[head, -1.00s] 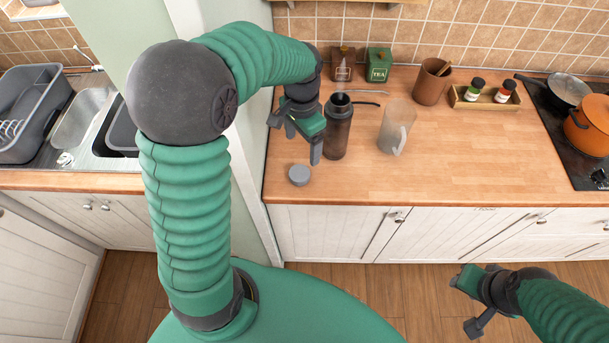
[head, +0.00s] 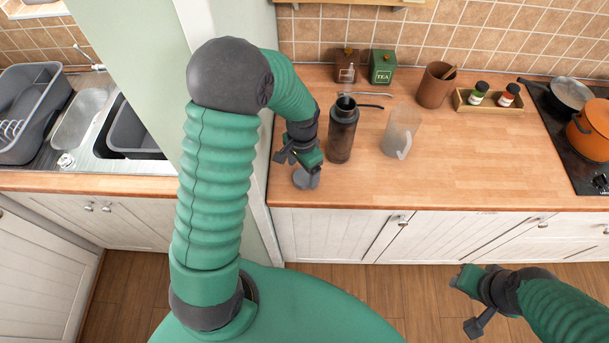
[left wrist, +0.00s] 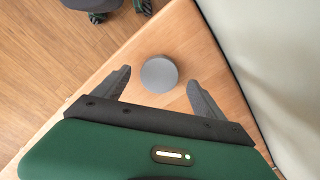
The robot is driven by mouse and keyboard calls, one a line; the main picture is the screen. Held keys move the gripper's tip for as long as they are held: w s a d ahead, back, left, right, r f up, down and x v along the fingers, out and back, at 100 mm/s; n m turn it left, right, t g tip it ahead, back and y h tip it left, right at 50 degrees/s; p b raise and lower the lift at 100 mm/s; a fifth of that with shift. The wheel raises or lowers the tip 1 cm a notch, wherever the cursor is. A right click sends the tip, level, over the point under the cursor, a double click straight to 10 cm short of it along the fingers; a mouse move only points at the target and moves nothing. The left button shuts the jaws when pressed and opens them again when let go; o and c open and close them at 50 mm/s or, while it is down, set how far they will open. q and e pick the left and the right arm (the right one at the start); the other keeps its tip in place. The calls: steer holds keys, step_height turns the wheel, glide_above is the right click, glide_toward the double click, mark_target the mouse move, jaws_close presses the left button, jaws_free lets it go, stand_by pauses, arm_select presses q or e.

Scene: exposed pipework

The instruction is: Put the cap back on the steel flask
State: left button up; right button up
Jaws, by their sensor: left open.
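The grey round cap (head: 302,180) lies on the wooden counter near its front left corner. It also shows in the left wrist view (left wrist: 159,74), just beyond and between my left fingertips. My left gripper (head: 305,176) is open above the cap and partly hides it in the head view; its two fingers (left wrist: 158,88) show spread apart in the left wrist view. The dark steel flask (head: 342,135) stands upright and uncapped on the counter, to the right of my left gripper. My right gripper (head: 462,303) is in front of the counter, away from the flask and cap; its jaws appear spread and empty.
A clear jug (head: 400,132) stands right of the flask. Behind are a brown canister (head: 346,66), a green tea canister (head: 382,67) and a brown pot (head: 436,86). A wall edge (head: 240,100) borders the counter on the left. The counter's front right is clear.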

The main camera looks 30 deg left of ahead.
mark_target(304, 178)
arm_select(q)
steer(key=f, duration=0.1)
steer(key=a+f, duration=0.1)
steer(key=shift+f, duration=0.3)
steer(key=shift+d+r, duration=0.25)
steer(key=shift+d, duration=0.55)
steer(key=shift+c, duration=1.1)
steer(key=shift+a+f, duration=0.1)
steer(key=shift+a, duration=0.25)
steer(key=c, duration=1.2)
